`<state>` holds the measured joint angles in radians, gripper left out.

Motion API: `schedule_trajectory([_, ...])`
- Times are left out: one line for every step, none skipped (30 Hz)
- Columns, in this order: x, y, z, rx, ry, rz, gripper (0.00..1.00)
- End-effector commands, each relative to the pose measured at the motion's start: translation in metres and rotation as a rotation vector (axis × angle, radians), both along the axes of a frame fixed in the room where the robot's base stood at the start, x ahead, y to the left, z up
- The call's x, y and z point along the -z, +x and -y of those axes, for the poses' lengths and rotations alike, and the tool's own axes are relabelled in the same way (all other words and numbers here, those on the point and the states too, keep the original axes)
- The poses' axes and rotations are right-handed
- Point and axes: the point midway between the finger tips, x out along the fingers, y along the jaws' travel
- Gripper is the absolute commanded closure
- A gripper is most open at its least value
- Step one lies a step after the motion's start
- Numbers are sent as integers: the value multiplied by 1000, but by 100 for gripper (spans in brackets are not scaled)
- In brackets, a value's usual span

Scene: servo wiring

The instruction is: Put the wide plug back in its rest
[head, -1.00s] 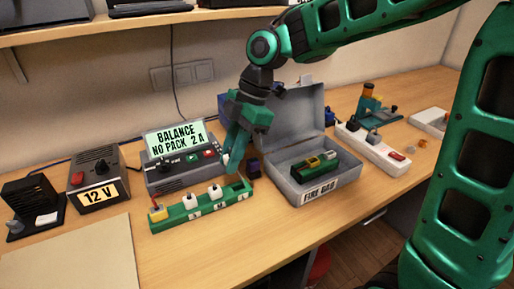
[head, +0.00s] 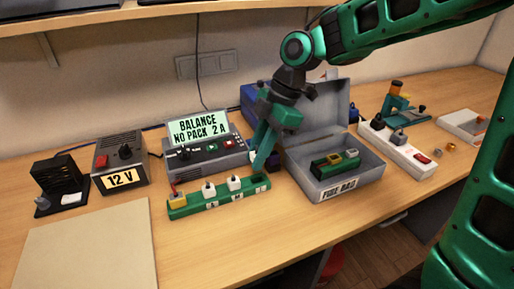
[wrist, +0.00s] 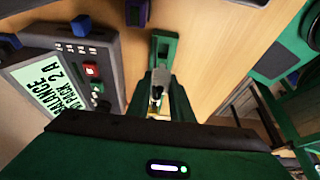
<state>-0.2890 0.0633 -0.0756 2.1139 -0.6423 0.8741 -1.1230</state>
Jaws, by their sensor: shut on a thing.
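My gripper (head: 257,166) points down at the right end of the green plug rest (head: 220,198). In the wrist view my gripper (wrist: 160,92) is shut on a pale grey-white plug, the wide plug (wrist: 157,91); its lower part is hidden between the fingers. The green end of the rest (wrist: 164,44) shows just beyond the fingertips. I cannot tell whether the held plug touches the rest.
The balance charger (head: 205,150) stands close behind the rest. A 12 V supply (head: 120,165) stands left.

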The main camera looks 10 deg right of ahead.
Motion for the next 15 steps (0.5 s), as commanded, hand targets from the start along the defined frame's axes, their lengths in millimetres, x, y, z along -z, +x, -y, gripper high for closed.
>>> schedule_trajectory([5,-1,0,0,-1,-2,100])
schedule_trajectory([8,-1,0,-1,-1,-3,100])
schedule_trajectory([11,-1,0,-2,-2,-2,100])
schedule_trajectory([13,-1,0,-2,0,-1,100])
schedule_trajectory([16,-1,0,0,0,-1,100])
schedule_trajectory([19,-1,0,0,0,-1,100])
schedule_trajectory([21,-1,0,-1,-1,-2,100])
schedule_trajectory([24,-1,0,-2,0,-1,100])
schedule_trajectory([26,-1,0,-2,0,-1,100])
schedule_trajectory([28,-1,0,-2,0,-1,100])
schedule_trajectory([30,-1,0,-1,-1,-2,100])
schedule_trajectory([32,-1,0,-1,-1,-2,100])
schedule_trajectory([33,-1,0,-1,-1,-2,100])
schedule_trajectory([34,-1,0,0,-1,-1,100])
schedule_trajectory([35,-1,0,0,-1,-1,100])
